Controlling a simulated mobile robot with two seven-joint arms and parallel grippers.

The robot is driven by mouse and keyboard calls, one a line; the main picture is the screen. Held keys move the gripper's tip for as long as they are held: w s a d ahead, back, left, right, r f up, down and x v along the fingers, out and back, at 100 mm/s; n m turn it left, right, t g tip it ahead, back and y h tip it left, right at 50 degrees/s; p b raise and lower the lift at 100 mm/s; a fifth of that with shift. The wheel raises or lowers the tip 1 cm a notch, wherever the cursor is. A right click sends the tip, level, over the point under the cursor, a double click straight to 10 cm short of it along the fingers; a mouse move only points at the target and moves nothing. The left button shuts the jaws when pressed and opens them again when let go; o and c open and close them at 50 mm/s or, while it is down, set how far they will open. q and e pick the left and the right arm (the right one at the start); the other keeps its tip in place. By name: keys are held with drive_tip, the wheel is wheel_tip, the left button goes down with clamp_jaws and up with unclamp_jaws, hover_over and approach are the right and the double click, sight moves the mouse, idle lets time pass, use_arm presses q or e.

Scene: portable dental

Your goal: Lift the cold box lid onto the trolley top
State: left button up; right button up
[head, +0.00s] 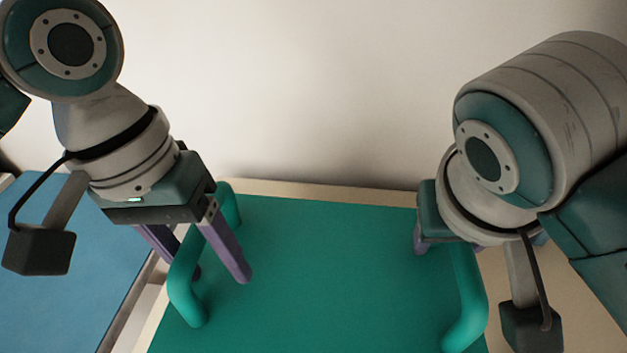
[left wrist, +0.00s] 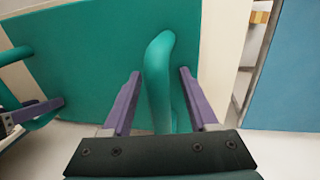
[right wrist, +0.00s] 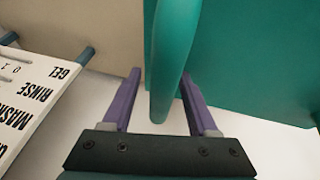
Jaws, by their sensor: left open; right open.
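The cold box lid (head: 330,270) is a flat green panel with a thick green bar handle on each side. My left gripper (head: 222,275) is open at the left handle (head: 185,290); in the left wrist view its purple fingers (left wrist: 155,88) stand on either side of that handle (left wrist: 160,75), with gaps showing. My right gripper (right wrist: 160,85) is open, its fingers on either side of the right handle (right wrist: 172,60) in the right wrist view. In the head view my right arm hides most of that gripper, while the right handle (head: 468,300) shows below it.
A blue surface (head: 75,270) lies left of the lid, past a narrow gap. A beige surface (head: 520,280) runs behind and right of the lid, with a pale wall behind. A white panel with printed words such as RINSE (right wrist: 30,105) stands left in the right wrist view.

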use_arm(q)
clamp_jaws()
use_arm(e)
clamp_jaws()
use_arm(q)
drive_tip(key=shift+a, duration=0.1)
idle(0.9)
